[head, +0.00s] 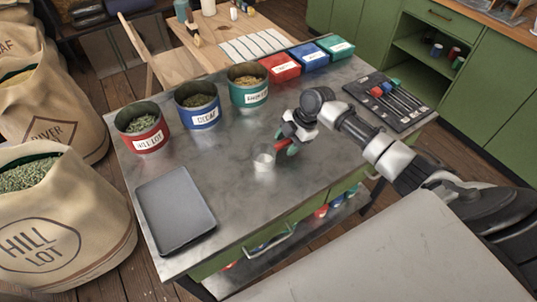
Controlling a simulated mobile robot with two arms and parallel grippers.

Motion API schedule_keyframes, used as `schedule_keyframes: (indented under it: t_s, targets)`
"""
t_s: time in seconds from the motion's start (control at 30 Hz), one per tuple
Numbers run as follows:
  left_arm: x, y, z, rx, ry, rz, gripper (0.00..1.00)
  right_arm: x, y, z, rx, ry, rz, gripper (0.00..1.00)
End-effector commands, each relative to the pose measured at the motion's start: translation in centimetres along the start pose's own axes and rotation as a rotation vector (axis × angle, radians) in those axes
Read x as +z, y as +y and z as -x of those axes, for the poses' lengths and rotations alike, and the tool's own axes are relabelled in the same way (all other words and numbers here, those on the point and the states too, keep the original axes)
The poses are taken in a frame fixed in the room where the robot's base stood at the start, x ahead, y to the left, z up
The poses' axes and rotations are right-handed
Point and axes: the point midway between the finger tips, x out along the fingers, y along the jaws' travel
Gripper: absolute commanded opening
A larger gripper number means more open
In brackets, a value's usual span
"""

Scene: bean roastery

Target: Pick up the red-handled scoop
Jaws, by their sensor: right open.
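The scoop (263,161) is on the grey metal table, near its middle. Its small pale metal bowl shows, and a short bit of red handle (278,147) shows beside my right gripper. My right gripper (285,150) reaches in from the right and is low at the handle, with its jaws open. It hides most of the handle, and I cannot tell whether a finger touches it. My left gripper is not in view.
Red (144,131), blue (199,108) and green (248,86) bean tins stand along the back left. A grey tray (175,208) lies front left. A dark mat (408,114) with colour-tipped tools lies right. Red, blue and green boxes (314,58) line the back edge.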

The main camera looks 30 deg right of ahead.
Motion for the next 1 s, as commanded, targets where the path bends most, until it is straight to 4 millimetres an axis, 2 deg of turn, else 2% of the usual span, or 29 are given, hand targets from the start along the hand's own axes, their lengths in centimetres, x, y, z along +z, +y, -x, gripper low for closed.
schedule_keyframes:
  t_s: [0.13,0.4,0.5,0.8,1.0]
  targets:
    - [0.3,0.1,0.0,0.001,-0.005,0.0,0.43,0.0,0.0,0.0,0.0,0.0,0.0,0.53]
    - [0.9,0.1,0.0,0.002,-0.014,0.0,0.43,0.0,0.0,0.0,0.0,0.0,0.0,0.11]
    - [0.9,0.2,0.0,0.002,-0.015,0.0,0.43,0.0,0.0,0.0,0.0,0.0,0.0,0.0]
    - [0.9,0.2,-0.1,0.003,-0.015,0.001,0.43,-0.1,0.1,0.3,0.001,0.0,0.001,0.0]
    - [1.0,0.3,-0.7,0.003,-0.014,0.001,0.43,-0.7,0.5,1.8,0.003,-0.002,0.004,0.0]
